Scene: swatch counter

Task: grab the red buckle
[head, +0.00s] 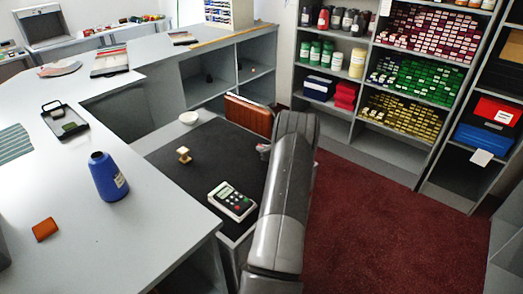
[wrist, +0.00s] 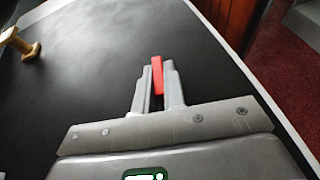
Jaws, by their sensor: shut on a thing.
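In the wrist view, the red buckle (wrist: 157,76) is a narrow bright red piece upright between the two grey fingers. My gripper (wrist: 156,82) is shut on it, over the black mat (wrist: 95,65). The lower part of the buckle is hidden by the fingers. I cannot tell whether it touches the mat. In the head view, my arm covers most of the gripper, and only a small grey part shows at the arm's left edge; I cannot make out the buckle there.
A brown panel (head: 248,116) stands at the mat's back right. A blue thread cone (head: 108,177) stands on the left counter. Shelves line the back.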

